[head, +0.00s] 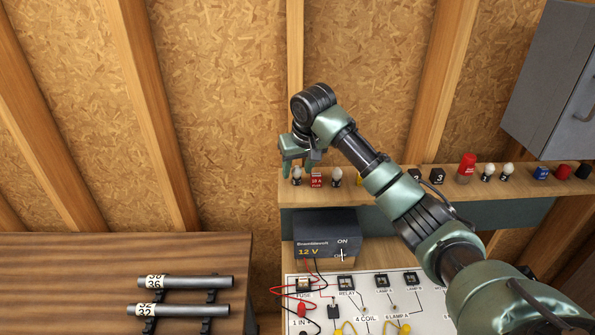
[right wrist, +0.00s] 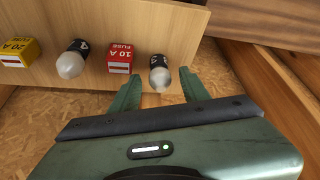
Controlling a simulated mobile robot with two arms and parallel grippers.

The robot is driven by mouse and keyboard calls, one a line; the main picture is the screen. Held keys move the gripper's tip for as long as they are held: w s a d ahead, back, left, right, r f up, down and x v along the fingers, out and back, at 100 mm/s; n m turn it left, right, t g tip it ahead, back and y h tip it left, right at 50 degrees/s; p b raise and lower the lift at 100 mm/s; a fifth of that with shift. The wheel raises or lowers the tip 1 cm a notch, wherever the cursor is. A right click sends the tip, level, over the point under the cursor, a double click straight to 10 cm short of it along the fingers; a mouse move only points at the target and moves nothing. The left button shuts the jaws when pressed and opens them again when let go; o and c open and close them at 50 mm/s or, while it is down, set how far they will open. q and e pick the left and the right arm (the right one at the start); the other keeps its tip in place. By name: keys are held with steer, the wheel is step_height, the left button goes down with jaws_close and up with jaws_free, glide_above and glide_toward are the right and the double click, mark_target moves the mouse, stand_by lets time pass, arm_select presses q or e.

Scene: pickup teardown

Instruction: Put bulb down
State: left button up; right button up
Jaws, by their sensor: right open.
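A bulb (head: 297,174) with a clear glass top and a dark base stands at the left end of the wooden shelf (head: 290,191). In the right wrist view the bulb (right wrist: 159,75) is on the shelf, between and just beyond the fingertips of my right gripper (right wrist: 160,87). The gripper is open, with a finger on either side and no visible grip on the bulb. In the head view my right gripper (head: 298,162) is at the shelf's left end, right by the bulb. My left gripper is not in view.
A red 10 A fuse (head: 317,179) stands close beside the bulb, then another bulb (head: 336,177). Further right are black blocks (head: 437,176), a red beacon (head: 466,167) and more bulbs (head: 507,170). Below are a 12 V battery (head: 322,248) and a wired board (head: 380,282).

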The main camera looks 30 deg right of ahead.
steer(key=b+v, duration=0.3)
steer(key=v, duration=0.8)
steer(key=shift+r, duration=0.2)
steer(key=shift+f, duration=0.1)
